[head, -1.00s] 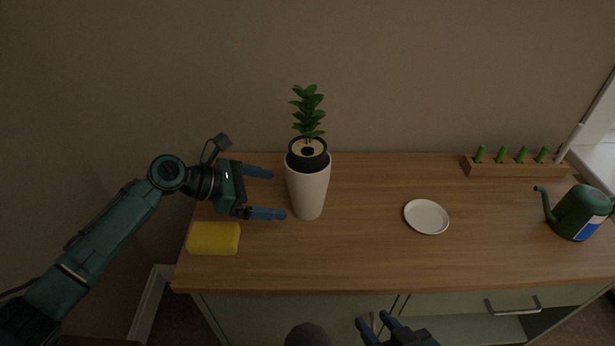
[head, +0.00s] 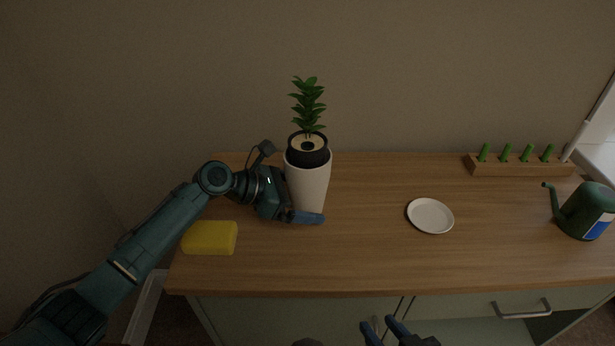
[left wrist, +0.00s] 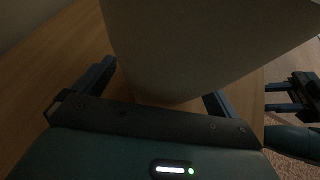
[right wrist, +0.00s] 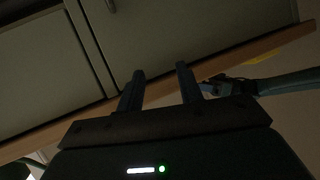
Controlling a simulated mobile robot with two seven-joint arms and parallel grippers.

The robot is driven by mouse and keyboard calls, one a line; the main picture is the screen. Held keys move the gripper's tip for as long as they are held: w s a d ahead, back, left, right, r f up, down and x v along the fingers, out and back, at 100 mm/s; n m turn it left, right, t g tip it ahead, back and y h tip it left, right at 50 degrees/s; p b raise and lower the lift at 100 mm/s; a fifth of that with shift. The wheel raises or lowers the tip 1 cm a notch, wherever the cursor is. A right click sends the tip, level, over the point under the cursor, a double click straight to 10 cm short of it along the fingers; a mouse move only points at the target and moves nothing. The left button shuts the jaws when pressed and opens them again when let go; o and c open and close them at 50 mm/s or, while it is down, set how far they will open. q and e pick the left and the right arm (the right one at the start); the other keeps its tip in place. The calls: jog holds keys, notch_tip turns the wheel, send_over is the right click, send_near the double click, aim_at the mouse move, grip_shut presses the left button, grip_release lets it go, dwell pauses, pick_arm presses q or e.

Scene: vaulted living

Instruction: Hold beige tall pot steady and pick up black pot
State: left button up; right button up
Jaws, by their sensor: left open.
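The beige tall pot (head: 306,188) stands upright on the wooden cabinet top. The black pot (head: 307,157), with a leafy green plant (head: 308,102), sits in its mouth. My left gripper (head: 305,205) is open around the lower part of the beige pot, with one finger showing in front and the other hidden behind. In the left wrist view the beige pot (left wrist: 190,45) fills the space between the two spread fingers. My right gripper (head: 384,330) is low in front of the cabinet. In the right wrist view its fingers (right wrist: 160,85) are apart with nothing between them.
A yellow sponge (head: 210,238) lies at the left of the wooden top (head: 350,245). A white plate (head: 430,216) lies right of the pots. A green watering can (head: 585,211) and a wooden rack with green pegs (head: 520,168) are at the right. The cabinet's front edge lies above my right gripper.

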pick_arm(q)
jog(key=c, duration=1)
